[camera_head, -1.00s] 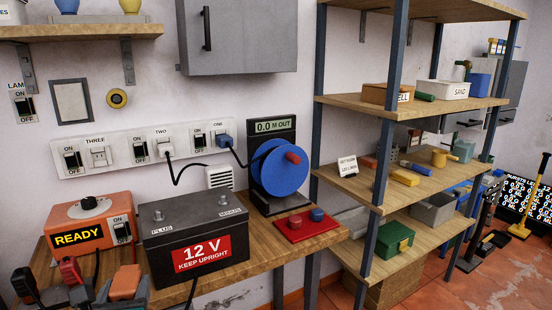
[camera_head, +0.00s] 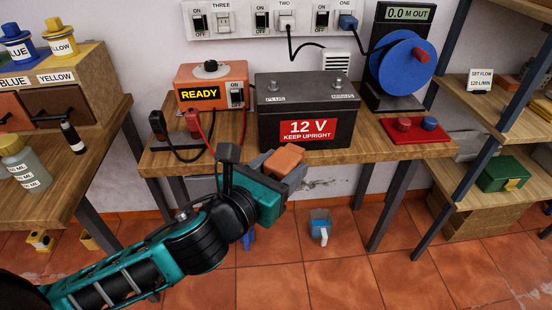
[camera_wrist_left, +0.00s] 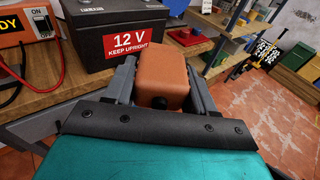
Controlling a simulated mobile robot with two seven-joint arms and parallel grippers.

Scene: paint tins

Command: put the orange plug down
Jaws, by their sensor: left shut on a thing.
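The orange plug (camera_head: 285,158) is a small block with rounded edges. My left gripper (camera_head: 282,172) is shut on it and holds it in front of the bench's front edge, before the 12 V battery. In the left wrist view the plug (camera_wrist_left: 158,70) sits between the two grey fingers, with a dark round spot on its near face. The wooden bench (camera_head: 400,151) lies beyond the gripper. From these views I cannot tell the exact gap between the plug and the bench. My right gripper is not in view.
The battery (camera_head: 306,101), the orange READY charger (camera_head: 212,88) and the black and red clamps (camera_head: 175,135) occupy the bench. A red tray (camera_head: 417,133) and a blue reel (camera_head: 405,62) stand to the right.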

